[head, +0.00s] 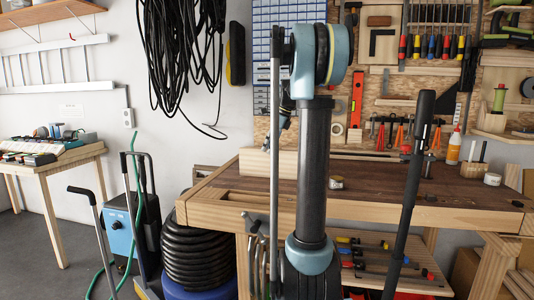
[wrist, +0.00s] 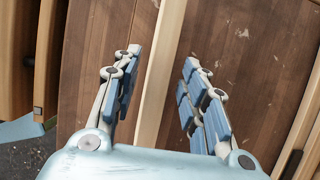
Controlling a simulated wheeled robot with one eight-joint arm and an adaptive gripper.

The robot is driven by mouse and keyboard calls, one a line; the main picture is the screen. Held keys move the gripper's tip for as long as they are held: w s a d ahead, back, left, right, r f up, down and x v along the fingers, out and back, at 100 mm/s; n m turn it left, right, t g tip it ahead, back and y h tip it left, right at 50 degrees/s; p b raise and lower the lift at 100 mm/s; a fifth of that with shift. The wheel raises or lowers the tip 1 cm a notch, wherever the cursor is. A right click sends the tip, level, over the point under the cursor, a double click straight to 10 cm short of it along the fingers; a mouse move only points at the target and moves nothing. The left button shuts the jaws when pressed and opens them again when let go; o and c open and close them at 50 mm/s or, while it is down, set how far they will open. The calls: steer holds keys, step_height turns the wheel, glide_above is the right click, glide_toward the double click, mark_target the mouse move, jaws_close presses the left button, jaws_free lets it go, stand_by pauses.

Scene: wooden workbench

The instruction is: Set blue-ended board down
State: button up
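In the wrist view a pale wooden board (wrist: 157,85) stands on edge on the brown bench top, running lengthwise between my fingers. My gripper (wrist: 160,58) is open, with one blue-padded finger on each side of the board. Gaps show between the pads and the board, so it does not look gripped. In the head view a pale board (head: 268,163) stands on the left part of the workbench (head: 400,190), partly behind my arm. No blue end shows on it in either view. My gripper is mostly hidden by my arm in the head view.
A small round tin (head: 336,183) stands on the bench right of my arm. A glue bottle (head: 454,147) and a wooden holder (head: 474,169) stand at the back right. Tools hang on the pegboard behind. The bench's middle right is largely clear.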

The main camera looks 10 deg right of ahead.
steer(key=v, duration=0.9)
steer(key=shift+r, duration=0.3)
steer(key=shift+d, duration=0.1)
steer(key=shift+s, duration=0.15)
